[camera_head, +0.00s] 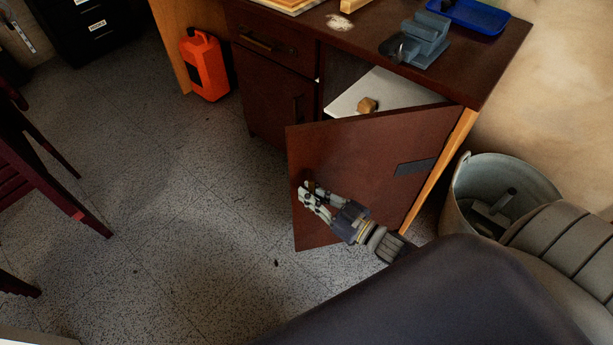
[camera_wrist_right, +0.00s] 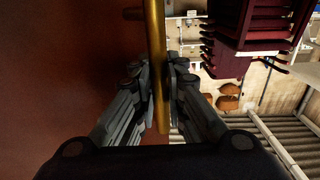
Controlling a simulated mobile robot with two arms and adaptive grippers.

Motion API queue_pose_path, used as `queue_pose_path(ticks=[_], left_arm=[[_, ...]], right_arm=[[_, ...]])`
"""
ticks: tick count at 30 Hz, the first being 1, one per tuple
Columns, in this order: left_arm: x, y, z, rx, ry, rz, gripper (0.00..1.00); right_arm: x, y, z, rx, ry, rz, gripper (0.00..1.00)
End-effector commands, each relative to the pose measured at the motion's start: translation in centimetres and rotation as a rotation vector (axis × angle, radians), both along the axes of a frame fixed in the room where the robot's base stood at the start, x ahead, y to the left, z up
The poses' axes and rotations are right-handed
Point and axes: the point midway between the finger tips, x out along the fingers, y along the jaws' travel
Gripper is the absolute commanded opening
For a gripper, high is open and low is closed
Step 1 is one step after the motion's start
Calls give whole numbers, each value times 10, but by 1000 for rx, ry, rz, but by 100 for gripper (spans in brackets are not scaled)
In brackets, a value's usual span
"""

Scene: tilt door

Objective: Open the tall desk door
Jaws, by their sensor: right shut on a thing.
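The tall desk door (camera_head: 350,160) is a dark red-brown panel and stands partly open, swung out from the desk (camera_head: 480,70) on its right side. My right gripper (camera_head: 309,191) is at the door's free left edge, on its outer face. In the right wrist view my right gripper (camera_wrist_right: 161,100) is shut on the door's brass handle (camera_wrist_right: 155,60), a bar running between the fingers. The door's brown face (camera_wrist_right: 60,70) fills the left of that view. The left gripper is not in view.
A shelf (camera_head: 375,95) with a small wooden block shows inside the cupboard. A grey bin (camera_head: 465,195) stands right of the door. An orange canister (camera_head: 205,65) is on the floor at the back left. A dark red chair (camera_head: 45,170) stands at left. The floor (camera_head: 180,220) between is clear.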

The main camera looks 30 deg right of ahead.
Motion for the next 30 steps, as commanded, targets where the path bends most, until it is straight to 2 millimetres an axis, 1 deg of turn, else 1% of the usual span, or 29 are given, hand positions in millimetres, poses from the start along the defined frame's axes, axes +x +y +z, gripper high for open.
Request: queue_pose_path(ticks=[1, 5, 8, 11, 12, 14, 15, 18, 21, 24, 27, 30], left_arm=[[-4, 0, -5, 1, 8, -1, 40], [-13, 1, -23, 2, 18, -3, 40], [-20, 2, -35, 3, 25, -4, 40], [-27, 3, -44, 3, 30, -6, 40], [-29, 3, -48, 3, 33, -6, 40], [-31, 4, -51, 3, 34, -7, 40], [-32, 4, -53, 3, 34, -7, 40], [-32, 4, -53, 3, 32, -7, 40], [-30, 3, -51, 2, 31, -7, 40], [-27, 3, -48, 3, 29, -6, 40], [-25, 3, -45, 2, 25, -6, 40], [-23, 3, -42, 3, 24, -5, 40]], right_arm=[[-11, 1, 1, -3, 4, 26, 0], [-38, 3, 0, -3, 6, 94, 0], [-62, 3, 0, -3, 7, 157, 0], [-91, 1, -1, -4, 9, 232, 0], [-104, -1, -1, -5, 9, 266, 0], [-124, -4, -1, -4, 9, 318, 0], [-137, -7, -1, -3, 9, 351, 0], [-165, -14, -2, -2, 9, 426, 0], [-189, -22, -2, -1, 7, 492, 0], [-207, -29, -2, -1, 5, 544, 0], [-222, -35, -1, 0, 3, 586, 0], [-232, -40, -1, 0, 4, 614, 0]])
